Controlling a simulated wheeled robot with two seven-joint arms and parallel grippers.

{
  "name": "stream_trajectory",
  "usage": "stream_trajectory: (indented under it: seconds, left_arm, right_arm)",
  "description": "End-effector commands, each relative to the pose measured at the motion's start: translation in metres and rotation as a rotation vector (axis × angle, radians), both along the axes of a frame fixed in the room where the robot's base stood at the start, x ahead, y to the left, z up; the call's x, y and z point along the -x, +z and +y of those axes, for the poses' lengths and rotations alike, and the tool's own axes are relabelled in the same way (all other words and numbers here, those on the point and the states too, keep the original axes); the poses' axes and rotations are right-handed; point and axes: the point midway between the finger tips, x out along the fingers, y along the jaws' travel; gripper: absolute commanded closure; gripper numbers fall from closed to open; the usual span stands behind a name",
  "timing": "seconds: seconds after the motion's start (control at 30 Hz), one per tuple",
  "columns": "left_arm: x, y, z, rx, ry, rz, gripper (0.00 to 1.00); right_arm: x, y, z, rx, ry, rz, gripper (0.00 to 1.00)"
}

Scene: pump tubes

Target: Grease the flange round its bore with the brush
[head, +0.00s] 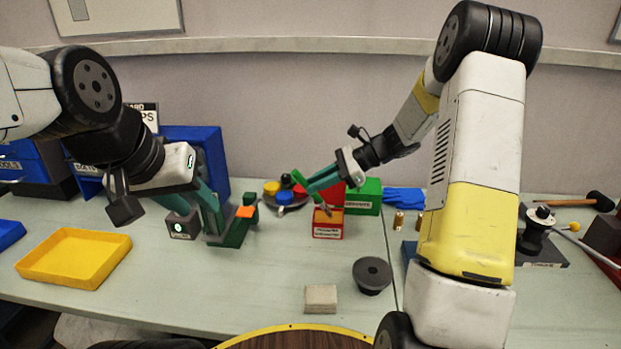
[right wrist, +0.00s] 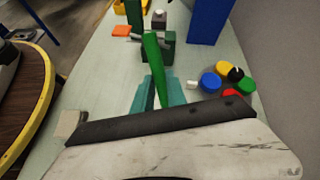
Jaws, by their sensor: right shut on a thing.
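The dark grey flange (head: 372,273), a round disc with a bore in its middle, lies on the table at the front centre. My right gripper (head: 312,184) is shut on the green brush (head: 299,178), behind and left of the flange. The brush also shows between the fingers in the right wrist view (right wrist: 157,66). Its lower end points down toward a red open-topped box (head: 327,231); I cannot tell whether it touches the contents. My left gripper (head: 218,228) is low beside a dark green block (head: 237,231); its finger gap is unclear.
A beige block (head: 320,299) sits left of the flange. A yellow tray (head: 75,258) lies at the left. A green box (head: 363,196) and coloured round caps (head: 284,196) stand at the back. Brass fittings (head: 399,219) stand behind the flange. The table's front centre is mostly clear.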

Motion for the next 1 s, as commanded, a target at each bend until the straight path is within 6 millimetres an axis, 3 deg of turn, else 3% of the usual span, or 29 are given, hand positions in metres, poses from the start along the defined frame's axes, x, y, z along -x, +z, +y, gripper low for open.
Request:
stream_trajectory:
  seconds: [1.0]
  left_arm:
    - [0.0,0.0,0.0,0.0,0.0,0.0,0.64]
  right_arm:
    - [-0.0001,-0.0077,0.0002,-0.001,0.0,0.0,1.0]
